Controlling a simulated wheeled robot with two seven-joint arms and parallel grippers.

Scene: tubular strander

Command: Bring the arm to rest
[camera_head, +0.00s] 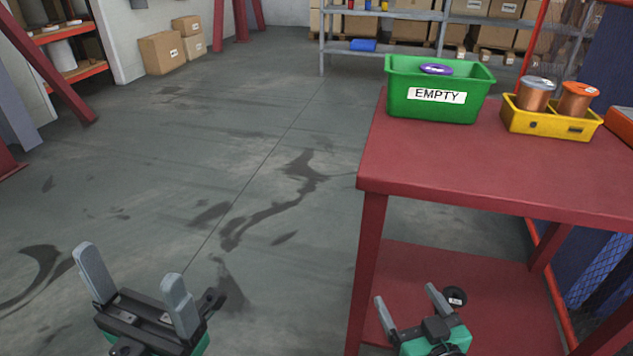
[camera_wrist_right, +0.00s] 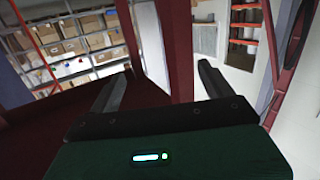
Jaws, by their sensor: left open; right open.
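My left gripper (camera_head: 133,287) is at the lower left of the head view, over the bare floor, with its two grey fingers apart and nothing between them. My right gripper (camera_head: 410,308) is at the bottom, right of centre, in front of the red table (camera_head: 450,195) and seen against its lower shelf. Its fingers are apart and empty. In the right wrist view the two dark fingers (camera_wrist_right: 158,90) also stand apart with nothing between them. Both grippers are clear of the objects on the tabletop.
On the table stand a green bin (camera_head: 420,108) labelled EMPTY with a purple-rimmed spool inside, and a yellow tray (camera_head: 550,124) with two copper spools. A dark round item (camera_head: 455,296) shows beside my right gripper. Cardboard boxes (camera_head: 160,52) stand at the back. The floor at left is open.

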